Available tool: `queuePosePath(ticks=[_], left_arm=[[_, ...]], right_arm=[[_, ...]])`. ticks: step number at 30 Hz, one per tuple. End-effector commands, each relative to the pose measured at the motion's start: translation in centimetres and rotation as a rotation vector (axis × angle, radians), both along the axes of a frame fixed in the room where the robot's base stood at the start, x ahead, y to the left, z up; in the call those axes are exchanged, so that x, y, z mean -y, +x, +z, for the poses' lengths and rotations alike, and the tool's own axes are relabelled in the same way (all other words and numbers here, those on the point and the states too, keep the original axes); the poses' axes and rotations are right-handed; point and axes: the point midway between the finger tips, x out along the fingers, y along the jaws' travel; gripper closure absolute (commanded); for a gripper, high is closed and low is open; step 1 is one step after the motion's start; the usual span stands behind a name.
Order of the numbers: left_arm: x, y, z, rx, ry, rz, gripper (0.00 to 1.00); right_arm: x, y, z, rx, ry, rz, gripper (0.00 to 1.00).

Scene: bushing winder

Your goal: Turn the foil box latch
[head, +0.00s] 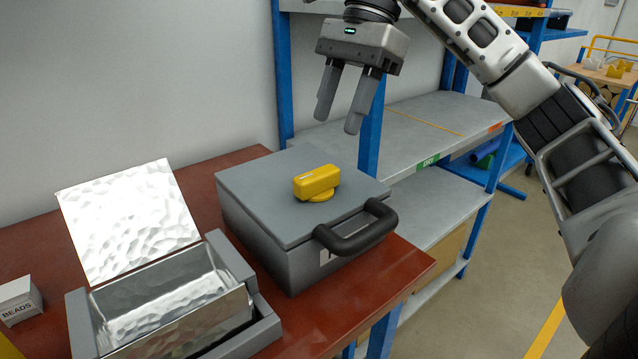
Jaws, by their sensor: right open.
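The foil box is probably the closed grey box (251,219) on the red-brown table, with a black handle (357,230) on its front right side. A yellow latch knob (317,182) sits on top of its grey lid, its bar pointing left to right and slightly tilted. My right gripper (339,126) is above and beyond the box, fingers pointing down, open and empty. It is clear of the latch. My left gripper is not in view.
A grey tray (262,337) with crumpled foil and a raised foil sheet (130,218) stands left of the box. A small white BEADS box (19,301) is at the far left. A blue-framed shelf (440,128) stands behind. The table's front right edge is clear.

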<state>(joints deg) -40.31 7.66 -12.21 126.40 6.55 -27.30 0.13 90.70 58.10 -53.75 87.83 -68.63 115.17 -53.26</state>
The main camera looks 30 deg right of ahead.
Motion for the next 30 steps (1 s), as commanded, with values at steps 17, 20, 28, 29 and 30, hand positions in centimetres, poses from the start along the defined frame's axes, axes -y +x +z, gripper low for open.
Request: queuePosePath(ticks=[17, 20, 28, 29, 30], left_arm=[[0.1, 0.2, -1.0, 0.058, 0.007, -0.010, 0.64], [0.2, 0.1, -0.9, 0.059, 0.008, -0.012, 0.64], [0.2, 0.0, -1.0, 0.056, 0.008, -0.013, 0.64], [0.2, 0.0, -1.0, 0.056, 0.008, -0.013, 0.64], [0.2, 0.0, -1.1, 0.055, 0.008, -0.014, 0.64]], right_arm=[[-3.2, -0.3, -7.9, 0.002, 0.001, -0.001, 0.55], [-3.3, -0.3, -7.9, 0.002, 0.001, -0.001, 0.55], [-3.3, -0.3, -7.9, 0.002, 0.001, -0.001, 0.77], [-3.3, -0.3, -7.9, 0.001, 0.001, 0.000, 0.85], [-3.3, -0.3, -7.9, 0.001, 0.001, 0.000, 0.96]])
